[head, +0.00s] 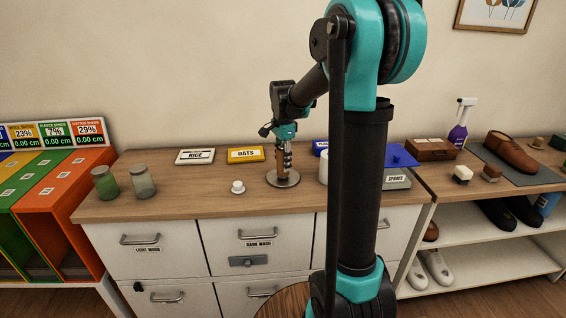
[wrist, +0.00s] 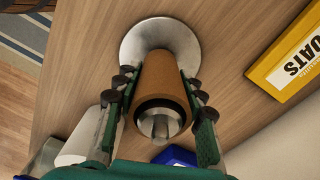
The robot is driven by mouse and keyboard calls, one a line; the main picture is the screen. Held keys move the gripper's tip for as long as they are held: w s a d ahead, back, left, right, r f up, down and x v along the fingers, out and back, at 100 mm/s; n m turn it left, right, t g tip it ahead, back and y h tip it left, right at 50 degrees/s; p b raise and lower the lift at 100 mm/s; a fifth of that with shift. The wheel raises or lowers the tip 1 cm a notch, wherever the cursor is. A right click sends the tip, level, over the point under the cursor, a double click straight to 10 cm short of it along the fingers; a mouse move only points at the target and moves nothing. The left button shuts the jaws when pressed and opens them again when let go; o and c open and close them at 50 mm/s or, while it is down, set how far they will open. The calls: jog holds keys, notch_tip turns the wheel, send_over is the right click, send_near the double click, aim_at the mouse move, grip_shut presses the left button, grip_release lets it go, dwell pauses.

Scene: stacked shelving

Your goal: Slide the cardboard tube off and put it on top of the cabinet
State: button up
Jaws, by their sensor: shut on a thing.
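The brown cardboard tube (wrist: 160,80) stands around a metal post (wrist: 160,127), whose rounded tip shows inside the tube's open end. The post rises from a round metal base (wrist: 140,37) on the wooden cabinet top (head: 205,202). In the head view the tube (head: 280,165) shows just above the base (head: 284,181), partly covered by my gripper (head: 287,158). My gripper (wrist: 160,90) is shut on the tube, with one finger against each side. The tube's lower end is close to the base; I cannot tell if it touches.
A white knob-shaped item (head: 237,187) and two jars (head: 104,183) stand to the left. The RICE box (head: 195,156) and yellow OATS box (head: 246,154) lie behind. A white cylinder (head: 323,168) stands close on the right. The cabinet top's front left is clear.

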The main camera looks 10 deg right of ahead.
jog(key=shift+r, duration=0.15)
jog(key=shift+r, duration=6.85)
